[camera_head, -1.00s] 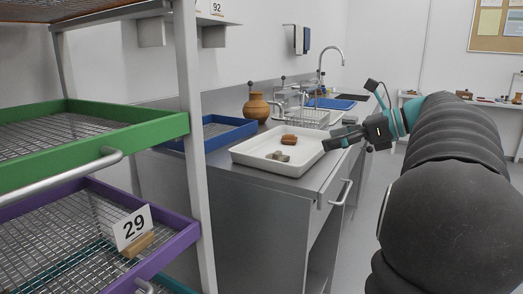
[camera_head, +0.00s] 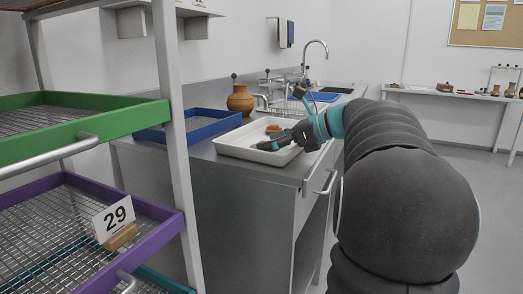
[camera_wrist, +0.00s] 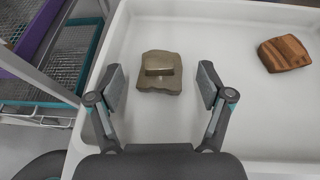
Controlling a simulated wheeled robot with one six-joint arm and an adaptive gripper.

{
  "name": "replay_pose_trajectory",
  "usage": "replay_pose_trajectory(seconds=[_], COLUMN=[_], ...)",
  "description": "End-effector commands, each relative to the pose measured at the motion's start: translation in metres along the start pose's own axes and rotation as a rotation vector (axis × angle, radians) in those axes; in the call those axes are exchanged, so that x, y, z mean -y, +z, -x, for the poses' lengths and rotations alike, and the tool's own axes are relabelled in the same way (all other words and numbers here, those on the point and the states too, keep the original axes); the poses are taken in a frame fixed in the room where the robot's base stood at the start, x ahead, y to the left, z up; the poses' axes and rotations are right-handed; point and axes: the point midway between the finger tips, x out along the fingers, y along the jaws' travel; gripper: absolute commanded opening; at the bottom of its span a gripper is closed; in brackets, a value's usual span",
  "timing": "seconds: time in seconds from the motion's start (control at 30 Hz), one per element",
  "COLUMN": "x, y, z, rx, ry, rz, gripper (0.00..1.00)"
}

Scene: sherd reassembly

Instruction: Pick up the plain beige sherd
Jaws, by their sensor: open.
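A plain beige-grey sherd (camera_wrist: 152,80) lies in the white tray (camera_wrist: 245,112) in the wrist view. It has a raised block-like part on top; I cannot tell whether that is a ridge or a second piece. My gripper (camera_wrist: 161,84) is open and empty, with one finger on either side of the sherd and gaps between. In the head view my gripper (camera_head: 270,144) is over the white tray (camera_head: 232,147) and hides the beige sherd. A reddish-brown striped sherd (camera_wrist: 284,54) lies to the right in the wrist view.
The tray's left wall (camera_wrist: 100,45) is close to my left finger. In the head view, a blue tray (camera_head: 190,130) and an orange-brown jar (camera_head: 240,99) stand behind on the counter. A rack with a green tray (camera_head: 85,128) and a purple tray (camera_head: 165,238) stands at left.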

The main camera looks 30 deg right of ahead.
Motion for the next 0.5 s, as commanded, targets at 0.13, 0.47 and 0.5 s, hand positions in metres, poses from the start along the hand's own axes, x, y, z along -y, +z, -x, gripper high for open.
replay_pose_trajectory(seconds=[0.13,0.47,0.5], x=[0.0000,0.0001,0.0001], y=[0.0000,0.0000,0.0000], z=[-0.0078,-0.0078,-0.0078], rx=[0.000,0.000,0.000], ry=[-0.001,-0.001,-0.001], rz=[0.000,0.000,0.000], gripper=[0.79,0.47,0.37])
